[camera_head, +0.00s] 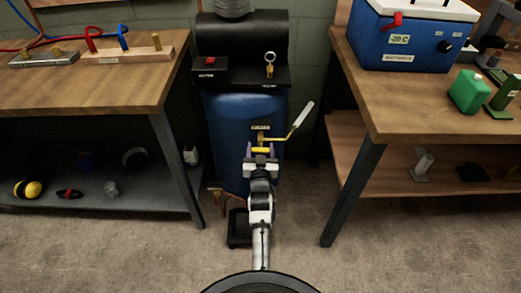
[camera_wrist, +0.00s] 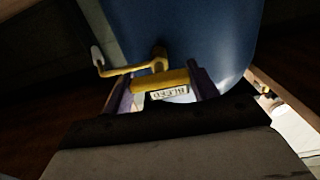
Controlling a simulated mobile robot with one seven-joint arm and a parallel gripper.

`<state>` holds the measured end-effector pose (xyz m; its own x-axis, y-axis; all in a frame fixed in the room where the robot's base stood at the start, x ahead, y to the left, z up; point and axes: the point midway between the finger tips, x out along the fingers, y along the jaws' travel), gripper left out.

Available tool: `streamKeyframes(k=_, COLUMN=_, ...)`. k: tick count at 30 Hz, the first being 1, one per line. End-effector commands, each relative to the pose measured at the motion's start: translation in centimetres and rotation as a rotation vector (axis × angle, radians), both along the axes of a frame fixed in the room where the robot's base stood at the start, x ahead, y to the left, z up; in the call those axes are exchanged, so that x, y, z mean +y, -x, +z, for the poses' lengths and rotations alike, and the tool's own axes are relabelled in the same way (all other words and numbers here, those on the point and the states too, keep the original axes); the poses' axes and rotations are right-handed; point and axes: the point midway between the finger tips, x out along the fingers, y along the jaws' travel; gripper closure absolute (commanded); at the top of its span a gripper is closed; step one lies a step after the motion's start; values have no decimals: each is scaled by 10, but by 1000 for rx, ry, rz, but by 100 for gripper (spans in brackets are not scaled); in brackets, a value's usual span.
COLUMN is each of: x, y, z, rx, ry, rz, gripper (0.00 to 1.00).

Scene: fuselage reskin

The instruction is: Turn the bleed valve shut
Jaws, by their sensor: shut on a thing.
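The bleed valve is on the front of the blue tank (camera_head: 235,115). Its bent brass lever (camera_head: 290,133) ends in a pale grip (camera_head: 304,113), which angles up and right in the head view. In the wrist view the lever (camera_wrist: 122,70) runs left from the brass stem (camera_wrist: 158,60) to the grip (camera_wrist: 97,55). My gripper (camera_head: 262,152) is at the valve, below its small label (camera_head: 260,127). Its purple fingers (camera_wrist: 163,85) are shut on the valve's yellow bar (camera_wrist: 160,79), one at each end. The label (camera_wrist: 170,92), reading BLEED, appears upside down beside the bar.
A wooden bench (camera_head: 95,80) with hoses stands left of the tank. Another bench (camera_head: 385,108), carrying a blue and white cooler (camera_head: 415,45), stands right. Both have lower shelves. A black box (camera_head: 209,70) with a red switch and a ring-topped brass fitting (camera_head: 270,62) are above the valve.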

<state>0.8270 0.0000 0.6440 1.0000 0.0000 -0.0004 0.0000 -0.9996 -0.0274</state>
Motion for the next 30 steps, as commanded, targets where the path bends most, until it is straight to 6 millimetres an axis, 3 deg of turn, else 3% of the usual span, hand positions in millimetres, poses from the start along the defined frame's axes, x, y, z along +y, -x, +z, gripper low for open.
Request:
streamKeyframes(k=11, x=-1, y=-1, z=-1, rx=-4, ry=-227, rz=-1, gripper=65)
streamKeyframes(k=30, x=-3, y=-1, z=1, rx=-5, ry=-835, rz=1, gripper=65)
